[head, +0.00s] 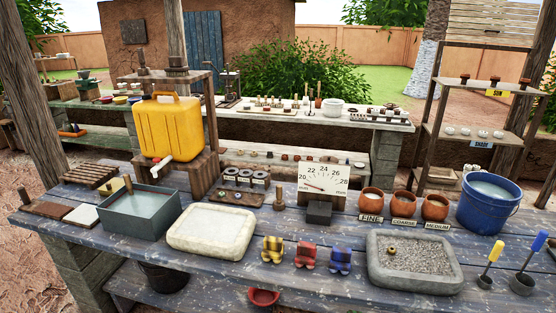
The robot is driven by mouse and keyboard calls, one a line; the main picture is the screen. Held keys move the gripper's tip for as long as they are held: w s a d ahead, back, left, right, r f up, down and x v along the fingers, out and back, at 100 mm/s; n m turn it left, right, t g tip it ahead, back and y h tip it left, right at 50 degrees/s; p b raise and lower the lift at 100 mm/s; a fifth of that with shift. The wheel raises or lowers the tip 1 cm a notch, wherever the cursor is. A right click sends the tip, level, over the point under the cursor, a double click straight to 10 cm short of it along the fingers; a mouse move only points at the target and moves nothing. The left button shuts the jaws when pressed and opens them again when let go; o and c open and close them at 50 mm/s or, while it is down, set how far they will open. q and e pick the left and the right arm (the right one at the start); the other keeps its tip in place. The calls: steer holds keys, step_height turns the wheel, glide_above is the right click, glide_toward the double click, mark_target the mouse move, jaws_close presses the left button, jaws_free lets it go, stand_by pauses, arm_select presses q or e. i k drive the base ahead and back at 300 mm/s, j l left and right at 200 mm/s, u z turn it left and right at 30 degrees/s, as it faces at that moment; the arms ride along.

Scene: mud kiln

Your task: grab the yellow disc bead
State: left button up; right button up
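I cannot single out a yellow disc bead for certain. A chunky yellow piece with dark marks (272,249) sits near the front edge of the blue-grey table (180,278). Several small roundish items (284,157) lie on a low ledge behind the table, too small to identify. Neither of my grippers is in view.
A pale slab tray (178,244), a grey-green basin (130,222) and a stone gravel tray (375,270) flank the pieces. A dial gauge (322,183), three clay pots (403,204), a blue bucket (487,205) and a yellow jerrycan (170,128) stand behind.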

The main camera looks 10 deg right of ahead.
mark_target(391, 249)
steer(key=z, duration=1.25)
steer(key=i+j, duration=0.2)
steer(key=j, duration=0.15)
steer(key=i+j+z, duration=0.15)
steer(key=i+j, duration=0.25)
steer(key=j, duration=0.25)
